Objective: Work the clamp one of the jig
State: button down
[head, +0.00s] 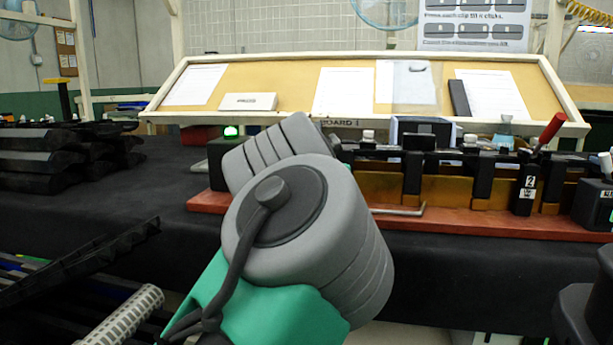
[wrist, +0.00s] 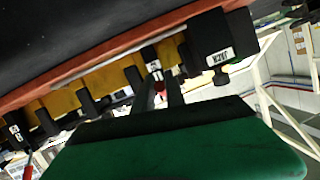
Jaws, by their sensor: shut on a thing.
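The jig's red base (head: 470,222) runs along the bench, with black clamps and ochre parts on it. In the wrist view, a black clamp with a white label (wrist: 150,54), seemingly clamp one, stands just beyond my fingers. My gripper (wrist: 160,88) is shut on its red handle (wrist: 159,87), of which only a small part shows between the fingers. In the head view my arm hides this clamp and the gripper. Clamp two (head: 527,188), labelled 2, has its red handle (head: 550,129) tilted up to the right.
A black block with a lit green lamp (head: 231,132) stands at the jig's left end. A bent metal rod (head: 400,211) lies along the base front. Dark parts (head: 60,150) are stacked at left. A tilted board (head: 290,100) with papers stands behind. Bare black bench (head: 130,195) shows left of the jig.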

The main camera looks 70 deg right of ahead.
jog(key=shift+f, duration=0.2)
jog(key=c, duration=1.6)
grip_release()
jog(key=shift+o, duration=1.1)
jog(key=shift+r, duration=0.1)
jog(key=shift+r, duration=0.1)
